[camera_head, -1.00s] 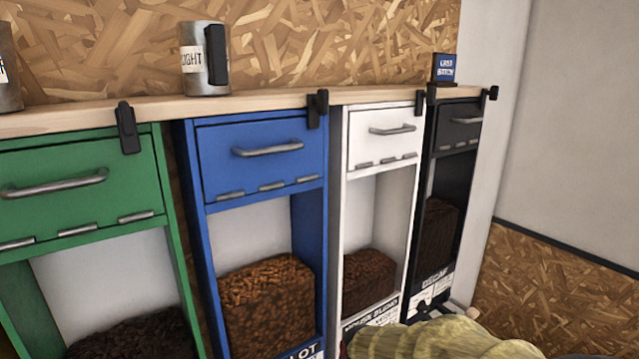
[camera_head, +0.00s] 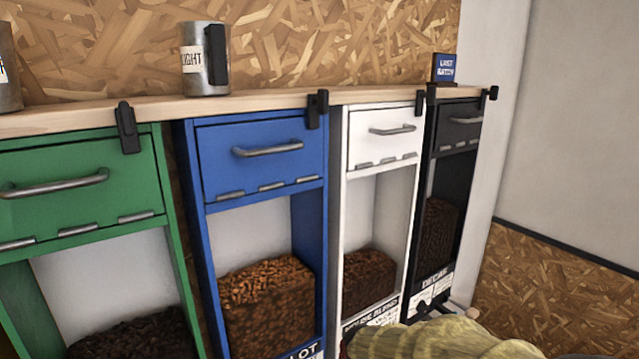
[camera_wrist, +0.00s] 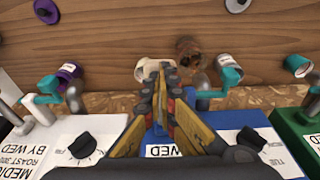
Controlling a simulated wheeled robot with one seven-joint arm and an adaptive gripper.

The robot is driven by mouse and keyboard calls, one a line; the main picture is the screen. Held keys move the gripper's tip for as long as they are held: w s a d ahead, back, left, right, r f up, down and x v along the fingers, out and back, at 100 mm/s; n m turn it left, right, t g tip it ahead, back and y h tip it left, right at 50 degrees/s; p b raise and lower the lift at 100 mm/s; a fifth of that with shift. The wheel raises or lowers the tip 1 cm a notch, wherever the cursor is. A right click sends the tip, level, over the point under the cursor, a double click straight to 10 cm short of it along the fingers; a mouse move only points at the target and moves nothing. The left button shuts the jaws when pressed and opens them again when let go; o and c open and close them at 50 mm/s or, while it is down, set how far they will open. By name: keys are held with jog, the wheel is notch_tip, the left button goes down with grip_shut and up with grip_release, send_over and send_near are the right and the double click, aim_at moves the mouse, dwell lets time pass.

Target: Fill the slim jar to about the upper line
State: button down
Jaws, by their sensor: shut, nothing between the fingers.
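My gripper (camera_wrist: 168,85) is in the middle of the wrist view, its two fingers shut with nothing between them. Just beyond the fingertips, a white open cup-like vessel (camera_wrist: 146,70) and a small brown object (camera_wrist: 187,50) show on or over the wooden surface. I cannot tell whether the brown object is a vessel of beans, or whether either is the slim jar. No upper line can be made out. In the head view, blue (camera_head: 268,300), white (camera_head: 366,280), green (camera_head: 130,335) and black (camera_head: 438,235) bean bins stand in a row, beans showing in each.
A metal canister marked LIGHT (camera_head: 204,60) and a small blue sign (camera_head: 445,68) stand on the wooden shelf (camera_head: 270,100). In the wrist view, teal spouts (camera_wrist: 228,72), a purple vessel (camera_wrist: 70,72) and black knobs (camera_wrist: 250,138) flank the gripper. Bare wood (camera_wrist: 120,40) shows beyond.

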notch_tip(320, 180, up, 8)
jog(key=p, duration=0.5)
jog(key=shift+r, duration=0.25)
dwell(0.5)
jog(key=s+d+f+m+t+b, duration=0.2)
jog(key=s+d+m+b, duration=0.1)
jog(key=s+d+b, duration=0.4)
jog(key=s+d+f+m+t+h+b, duration=0.1)
jog(key=s+d+f+m+b, duration=0.2)
jog(key=s+d+b, duration=0.4)
jog(key=s+b, duration=0.5)
jog(key=b, duration=0.4)
jog(key=shift+s+f+m+t, duration=0.35)
jog(key=shift+s+m+t, duration=0.05)
